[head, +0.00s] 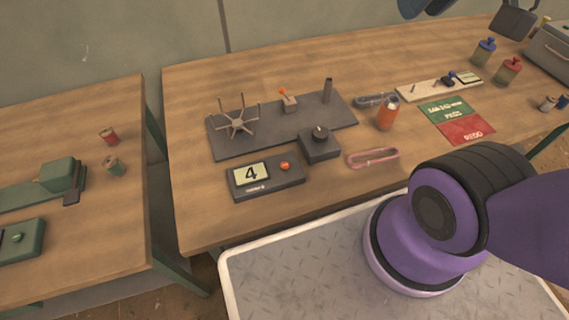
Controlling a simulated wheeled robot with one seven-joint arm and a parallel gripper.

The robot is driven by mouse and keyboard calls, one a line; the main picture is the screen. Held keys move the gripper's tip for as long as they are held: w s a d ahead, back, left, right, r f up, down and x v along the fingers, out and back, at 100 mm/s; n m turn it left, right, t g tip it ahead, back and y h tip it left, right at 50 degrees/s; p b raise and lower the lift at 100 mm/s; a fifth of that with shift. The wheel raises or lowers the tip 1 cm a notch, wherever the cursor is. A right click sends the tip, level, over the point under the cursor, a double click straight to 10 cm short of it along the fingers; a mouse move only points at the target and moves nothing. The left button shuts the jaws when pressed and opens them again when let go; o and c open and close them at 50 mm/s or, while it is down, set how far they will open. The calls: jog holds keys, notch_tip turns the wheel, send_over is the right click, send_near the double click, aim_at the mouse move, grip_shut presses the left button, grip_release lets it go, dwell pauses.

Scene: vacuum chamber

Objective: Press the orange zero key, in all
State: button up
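A dark grey box (265,190) lies near the front edge of the middle table. It has a light display (250,174) that reads 4. A round orange-red key (285,166) sits on its top, right of the display, and nothing covers it. The small label below the display is too small to read. My purple arm (435,225) shows at the lower right, apart from the box. My gripper is not in view.
A knob box (319,147) stands close by.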

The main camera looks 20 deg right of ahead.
grip_shut()
dwell(1.3)
